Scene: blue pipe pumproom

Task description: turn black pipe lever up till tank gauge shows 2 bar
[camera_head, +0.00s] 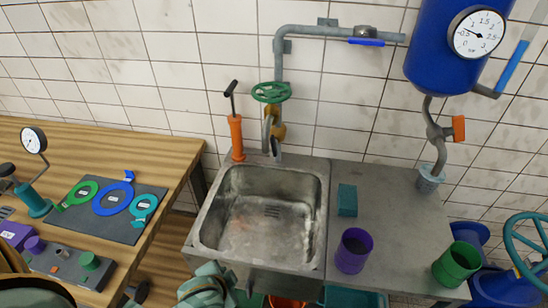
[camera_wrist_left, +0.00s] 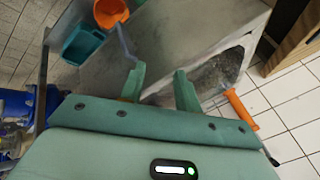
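A tank (camera_head: 440,45) hangs on the wall at the upper right, blue, with a round white gauge (camera_head: 478,36) whose needle points between 0.5 and 1. No clearly black pipe lever shows. A blue lever (camera_head: 366,43) lies level on the grey wall pipe, another blue lever (camera_head: 512,66) slants up beside the tank, and an orange lever (camera_head: 459,128) sits on the pipe below it. My left gripper (camera_wrist_left: 158,80) is open and empty in the left wrist view, its green fingers apart over grey metal. My right gripper cannot be made out.
A metal sink (camera_head: 262,215) is set in the counter, with an orange hand pump (camera_head: 237,138) and green valve wheel (camera_head: 271,92) behind it. A purple cup (camera_head: 353,251), green cup (camera_head: 457,263) and teal block (camera_head: 347,201) stand on the counter's right part. A wooden table (camera_head: 110,143) is left.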

